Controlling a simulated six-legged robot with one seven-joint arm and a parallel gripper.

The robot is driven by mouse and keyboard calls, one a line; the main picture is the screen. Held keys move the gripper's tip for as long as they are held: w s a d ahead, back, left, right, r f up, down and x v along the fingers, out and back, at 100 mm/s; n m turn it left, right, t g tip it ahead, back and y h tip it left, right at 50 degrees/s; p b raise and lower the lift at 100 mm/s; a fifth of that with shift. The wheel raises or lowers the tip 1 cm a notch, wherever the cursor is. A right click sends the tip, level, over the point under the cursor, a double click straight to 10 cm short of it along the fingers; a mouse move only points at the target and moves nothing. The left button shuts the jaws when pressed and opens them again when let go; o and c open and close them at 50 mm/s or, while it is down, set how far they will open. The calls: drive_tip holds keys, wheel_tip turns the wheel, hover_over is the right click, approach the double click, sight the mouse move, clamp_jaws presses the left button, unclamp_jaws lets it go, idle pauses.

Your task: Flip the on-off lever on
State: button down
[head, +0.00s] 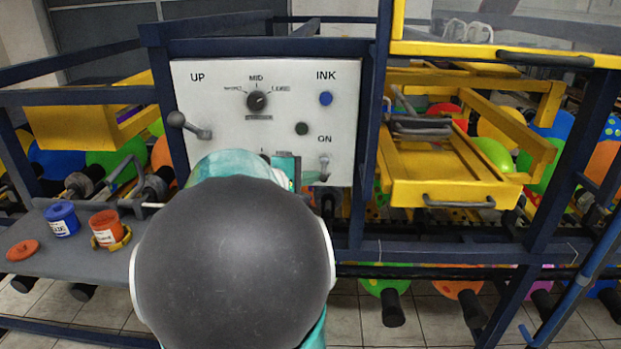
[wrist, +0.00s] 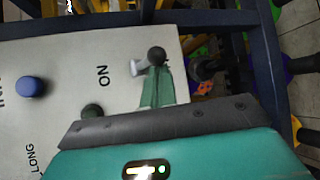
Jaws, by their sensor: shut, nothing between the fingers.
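The on-off lever (head: 324,161) sits below the ON label at the lower right of the white control panel (head: 220,85). In the wrist view the lever (wrist: 156,55) shows as a dark ball knob beside a pale mount. My gripper (head: 311,178) is shut and empty, with its fingertips right at the lever. In the wrist view the teal fingers (wrist: 155,82) end just at the knob. I cannot tell whether they touch it. My own arm hides the lower middle of the panel in the head view.
The panel also carries a rotary knob (head: 257,101), a blue button (head: 326,98), a dark green button (head: 301,128) and a large lever (head: 189,124) at left. Dark blue frame bars surround it. A yellow tray (head: 450,193) stands at right. Ink pots (head: 62,219) sit at left.

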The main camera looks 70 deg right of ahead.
drive_tip(key=shift+r, duration=0.15)
wheel_tip(320, 180, up, 3)
drive_tip(key=n+y, duration=0.1)
drive_tip(key=y, duration=0.2)
drive_tip(key=n+y, duration=0.2)
drive_tip(key=y, duration=0.1)
drive_tip(key=shift+s+r, duration=0.1)
drive_tip(key=shift+r, duration=0.95)
